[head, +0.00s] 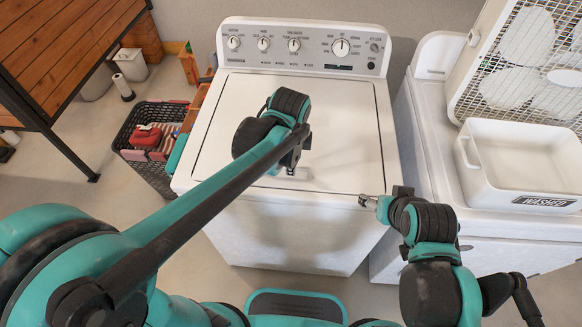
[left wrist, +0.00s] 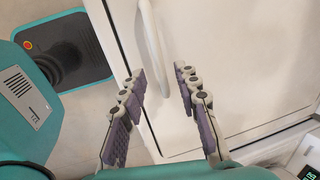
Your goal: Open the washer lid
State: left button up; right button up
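The white washer (head: 290,225) stands in front of me in the head view, its lid (head: 345,120) lying shut and flat. In the left wrist view, a pale curved handle (left wrist: 150,35) runs along the white lid (left wrist: 230,60) near a seam. My left gripper (head: 292,170) is over the front middle of the lid. Its fingers (left wrist: 160,72) are spread, and the handle's near end shows between the fingertips; I cannot tell whether they touch. My right gripper (head: 371,202) is near the washer's front right edge; its fingers are too small to read. My left arm hides part of the lid.
A white machine (head: 425,110) stands close on the right, bearing a white bin (head: 478,185) and a fan-like grille (head: 520,60). A dark basket (head: 150,180) stands left of the washer. A wooden table (head: 60,50) is at far left.

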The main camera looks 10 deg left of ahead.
pick_arm(q)
jog(key=shift+w+f, duration=0.2)
jog(key=shift+f, duration=0.9)
grip_shut()
jog(key=w+r+p, duration=0.4)
jog(key=r+p, duration=0.1)
jog(key=r, duration=0.3)
jog(key=w+r+p, duration=0.4)
jog(key=r+p, duration=0.2)
jog(key=r, duration=0.3)
jog(key=w+r+g+p, duration=0.1)
jog(key=w+r+p, duration=0.2)
jog(key=r+p, duration=0.3)
jog(key=shift+w+r, duration=0.4)
jog(key=shift+r, duration=1.2)
